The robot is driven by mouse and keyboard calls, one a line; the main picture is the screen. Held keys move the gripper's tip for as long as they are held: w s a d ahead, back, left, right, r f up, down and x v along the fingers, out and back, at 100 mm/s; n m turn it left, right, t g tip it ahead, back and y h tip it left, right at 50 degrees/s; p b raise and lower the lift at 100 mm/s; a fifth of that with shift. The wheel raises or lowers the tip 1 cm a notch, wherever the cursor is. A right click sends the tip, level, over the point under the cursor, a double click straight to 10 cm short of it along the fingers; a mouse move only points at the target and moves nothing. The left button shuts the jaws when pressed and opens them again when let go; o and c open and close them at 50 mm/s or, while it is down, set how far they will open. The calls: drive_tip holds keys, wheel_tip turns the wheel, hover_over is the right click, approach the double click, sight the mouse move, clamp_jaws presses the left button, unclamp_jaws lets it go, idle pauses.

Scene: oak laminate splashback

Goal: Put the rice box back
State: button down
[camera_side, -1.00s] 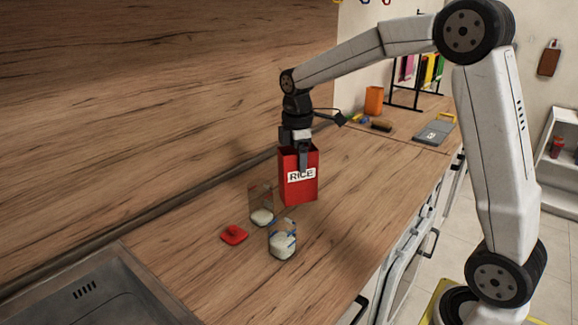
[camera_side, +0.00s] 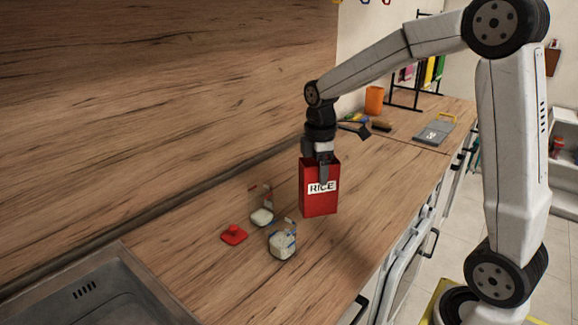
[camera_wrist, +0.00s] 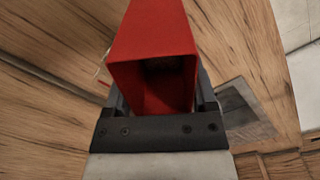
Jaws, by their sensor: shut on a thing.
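The rice box (camera_side: 319,200) is a red, open-topped box with a white label reading RICE. My gripper (camera_side: 322,172) is shut on its upper part from above, and the box hangs upright. Whether its base touches the counter I cannot tell. In the wrist view, the box (camera_wrist: 152,40) shows its open mouth and dark inside, between the two fingers of my gripper (camera_wrist: 158,105). A red lid with a knob (camera_side: 234,235) lies on the counter. Two clear containers with white contents, one behind (camera_side: 262,216) and one in front (camera_side: 282,246), stand left of the box.
A metal sink (camera_side: 90,290) is at the lower left. An orange container (camera_side: 374,100), a brush (camera_side: 381,126) and a grey board with a yellow handle (camera_side: 434,132) are at the far end. Bare wooden counter (camera_side: 385,170) lies right of the box.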

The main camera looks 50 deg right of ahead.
drive_tip(key=s+f+m, duration=0.1)
drive_tip(key=s+f, duration=0.2)
drive_tip(key=s, duration=0.5)
wheel_tip(320, 180, down, 8)
drive_tip(key=shift+d, duration=0.3)
idle(0.6)
drive_tip(key=shift+f, duration=0.15)
unclamp_jaws()
wheel_tip(320, 180, up, 12)
idle(0.9)
idle(0.5)
